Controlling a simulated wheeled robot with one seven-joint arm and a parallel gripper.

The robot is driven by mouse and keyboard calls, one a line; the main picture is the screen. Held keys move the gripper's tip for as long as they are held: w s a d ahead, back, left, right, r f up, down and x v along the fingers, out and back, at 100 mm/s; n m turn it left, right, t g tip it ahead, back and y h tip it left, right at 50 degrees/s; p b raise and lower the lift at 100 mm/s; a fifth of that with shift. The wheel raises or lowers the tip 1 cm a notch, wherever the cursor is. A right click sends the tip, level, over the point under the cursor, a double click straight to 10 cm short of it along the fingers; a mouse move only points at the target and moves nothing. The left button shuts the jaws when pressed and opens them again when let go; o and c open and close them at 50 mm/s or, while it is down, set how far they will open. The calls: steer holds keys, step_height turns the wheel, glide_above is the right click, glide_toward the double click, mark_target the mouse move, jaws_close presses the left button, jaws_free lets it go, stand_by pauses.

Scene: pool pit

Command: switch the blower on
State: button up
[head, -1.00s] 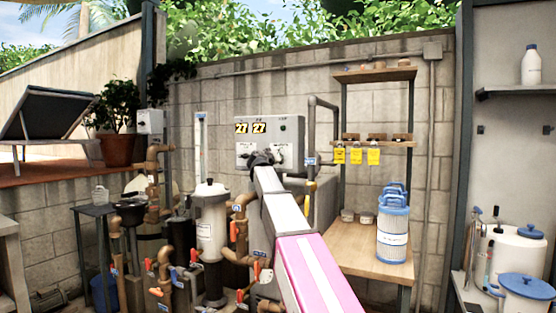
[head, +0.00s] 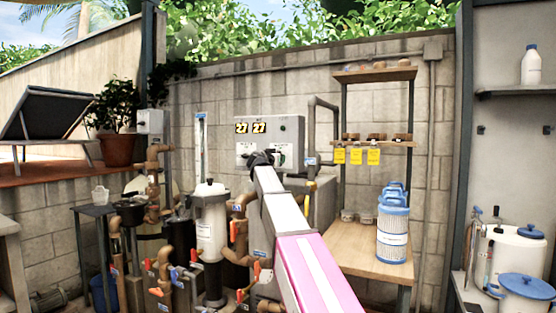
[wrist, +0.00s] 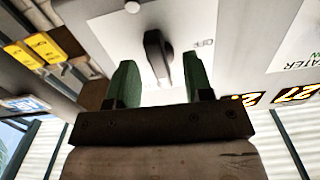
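A grey control box (head: 285,130) with two yellow "27" displays hangs on the block wall in the head view. Its white switch plates (head: 245,150) are low on its front. In the wrist view, a dark elongated switch knob (wrist: 158,57) stands on a white plate (wrist: 110,35). "OFF" is printed upside down beside it. My gripper (wrist: 157,75) is open, its two green fingers on either side of the knob, with gaps visible. My gripper also shows at the box front in the head view (head: 262,158). The name of this switch is not readable.
Another plate (wrist: 300,40) with partly cut-off "HEATER" lettering is at the right in the wrist view. Yellow tags (head: 356,156) hang from a shelf right of the box. Pipes (head: 240,235) and valves crowd below left.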

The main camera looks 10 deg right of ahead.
steer(key=shift+s, duration=0.1)
steer(key=v, duration=0.6)
steer(key=shift+s+a, duration=0.25)
steer(key=shift+s, duration=0.05)
steer(key=shift+f, duration=0.1)
stand_by(0.4)
